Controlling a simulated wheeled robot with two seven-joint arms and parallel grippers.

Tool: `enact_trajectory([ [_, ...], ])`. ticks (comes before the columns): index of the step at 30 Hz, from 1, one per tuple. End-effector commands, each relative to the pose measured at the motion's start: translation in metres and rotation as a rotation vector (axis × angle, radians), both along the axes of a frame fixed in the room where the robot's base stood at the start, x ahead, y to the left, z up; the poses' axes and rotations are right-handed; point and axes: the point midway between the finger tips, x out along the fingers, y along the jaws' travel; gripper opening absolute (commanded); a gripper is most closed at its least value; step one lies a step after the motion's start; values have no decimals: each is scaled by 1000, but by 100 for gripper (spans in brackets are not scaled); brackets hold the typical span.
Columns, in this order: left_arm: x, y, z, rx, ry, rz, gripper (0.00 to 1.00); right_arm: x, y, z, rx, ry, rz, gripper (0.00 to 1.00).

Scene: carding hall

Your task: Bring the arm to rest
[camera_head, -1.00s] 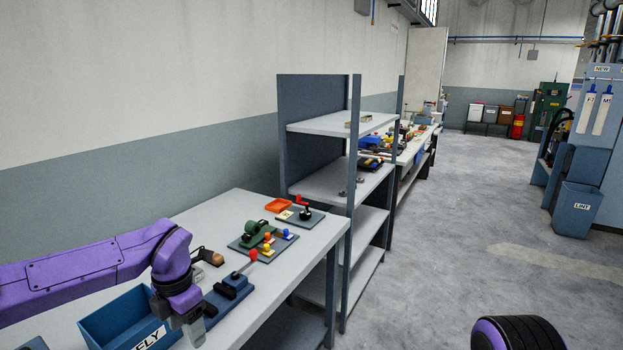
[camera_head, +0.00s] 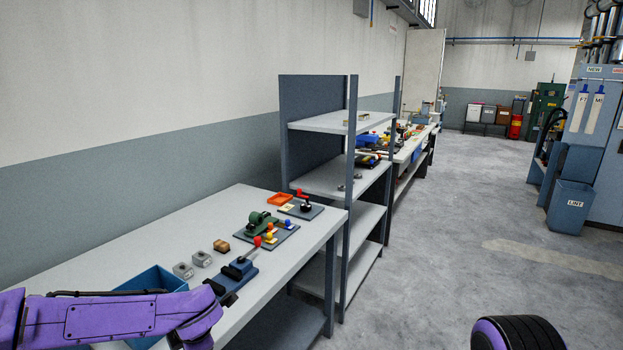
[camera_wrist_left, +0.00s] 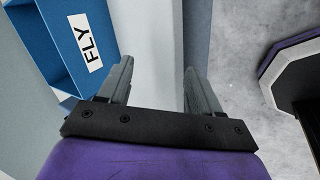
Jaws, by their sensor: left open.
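My left arm is purple and comes in at the lower left of the head view, over the near end of the workbench (camera_head: 190,240). Its gripper lies at or below the bottom edge there. In the left wrist view my left gripper (camera_wrist_left: 158,90) is open, with its two grey fingers apart and nothing between them. It hangs over the bench's front edge, beside the blue bin labelled FLY (camera_wrist_left: 70,45). That bin (camera_head: 150,283) is partly hidden behind my arm in the head view. My right gripper is not in view.
A shelf rack (camera_head: 335,180) stands beyond. The floor (camera_head: 450,230) to the right is clear.

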Motion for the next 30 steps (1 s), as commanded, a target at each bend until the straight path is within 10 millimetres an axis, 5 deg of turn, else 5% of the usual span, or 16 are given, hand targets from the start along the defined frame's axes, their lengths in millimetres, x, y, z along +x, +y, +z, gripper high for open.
enact_trajectory([
  [5,-29,-13,-72,204,2,-299,64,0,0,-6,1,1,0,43],
  [8,-64,-21,-124,307,40,-535,64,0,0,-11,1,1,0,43],
  [12,-143,-25,-196,398,156,-927,64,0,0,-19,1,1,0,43],
  [15,-209,-15,-232,421,271,-1179,64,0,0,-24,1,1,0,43],
  [21,-307,27,-261,448,509,-1482,64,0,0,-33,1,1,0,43],
  [25,-328,41,-270,469,587,-1538,64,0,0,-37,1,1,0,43],
  [30,-330,40,-271,463,590,-1540,64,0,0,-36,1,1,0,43],
])
